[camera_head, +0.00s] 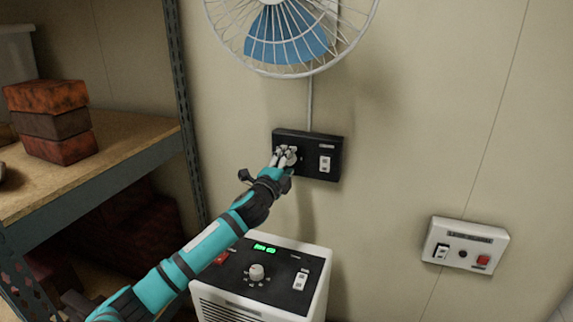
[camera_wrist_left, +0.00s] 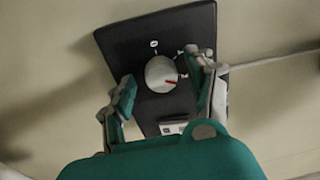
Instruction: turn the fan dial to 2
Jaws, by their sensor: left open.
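The black fan control panel (camera_head: 312,168) is on the wall below the fan (camera_head: 288,35), with a white switch (camera_head: 325,163) on its right side. My left gripper (camera_head: 285,157) is at the panel's left part and mostly hides the dial in the head view. In the left wrist view the round white dial (camera_wrist_left: 160,73) shows between the open fingers of my left gripper (camera_wrist_left: 165,80). Its red mark points right and slightly down in that picture. A 0 is readable above the dial; the marks by the right finger are partly hidden. I cannot tell whether the fingers touch the dial.
A white unit (camera_head: 250,306) with its own dial (camera_head: 257,272) and green display stands below my left arm. A white switch box (camera_head: 464,246) is on the wall at right. A shelf (camera_head: 110,160) with red-brown boxes (camera_head: 52,120) stands at left.

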